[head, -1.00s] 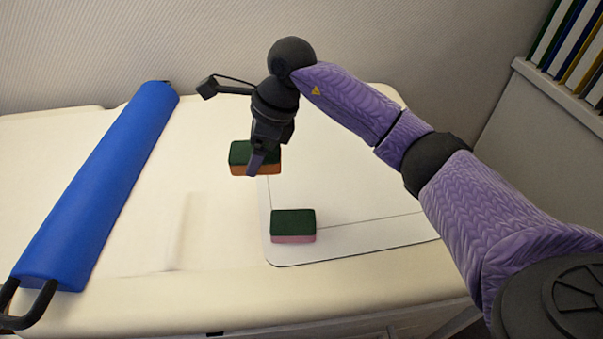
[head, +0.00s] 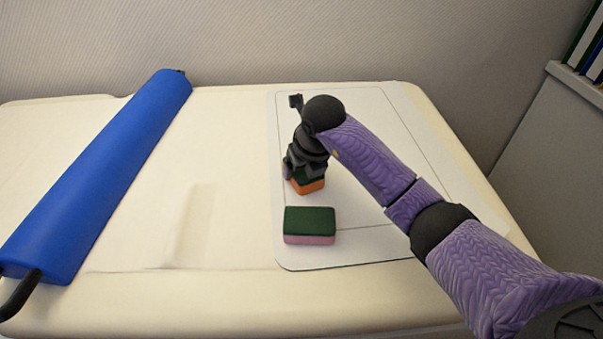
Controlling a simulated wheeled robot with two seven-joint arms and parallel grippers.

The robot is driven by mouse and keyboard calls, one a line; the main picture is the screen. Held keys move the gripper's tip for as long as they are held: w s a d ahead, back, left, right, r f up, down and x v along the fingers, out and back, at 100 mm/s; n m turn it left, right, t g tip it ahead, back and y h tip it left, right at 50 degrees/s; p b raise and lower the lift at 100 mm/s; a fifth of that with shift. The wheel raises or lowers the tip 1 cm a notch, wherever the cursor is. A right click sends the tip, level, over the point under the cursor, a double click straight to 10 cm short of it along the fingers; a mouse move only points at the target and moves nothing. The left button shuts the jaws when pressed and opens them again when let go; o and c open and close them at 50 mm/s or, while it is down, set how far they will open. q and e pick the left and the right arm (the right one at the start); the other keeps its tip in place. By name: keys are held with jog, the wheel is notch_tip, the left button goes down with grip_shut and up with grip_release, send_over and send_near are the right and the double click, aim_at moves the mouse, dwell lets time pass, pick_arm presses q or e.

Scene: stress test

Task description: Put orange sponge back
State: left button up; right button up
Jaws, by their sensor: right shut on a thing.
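The orange sponge (head: 310,187) has a dark green top and an orange lower side. It is in my right gripper (head: 305,176), which points down over the white mat (head: 350,258) and is shut on the sponge. The gripper hides much of the sponge's top. I cannot tell whether the sponge touches the mat. A pink sponge (head: 309,238) with a dark green top lies on the mat in front of the orange one, with a small gap between them in the picture. My left gripper is not in view.
A long blue bolster (head: 105,175) lies along the left of the cream padded table (head: 150,295). The table between bolster and mat is clear. A wall stands behind, and upright binders (head: 590,45) sit on a ledge at the upper right.

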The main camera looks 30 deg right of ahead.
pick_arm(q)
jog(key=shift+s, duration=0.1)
pick_arm(e)
jog(key=o, duration=0.8)
jog(key=shift+o, duration=0.6)
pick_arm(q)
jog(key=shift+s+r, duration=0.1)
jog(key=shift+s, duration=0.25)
pick_arm(e)
jog(key=shift+r+p, duration=0.3)
pick_arm(q)
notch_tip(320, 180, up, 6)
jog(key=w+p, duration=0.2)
jog(key=p, duration=0.4)
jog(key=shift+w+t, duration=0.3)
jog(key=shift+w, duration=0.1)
pick_arm(e)
jog(key=v, duration=1.1)
jog(key=shift+s+r, duration=0.25)
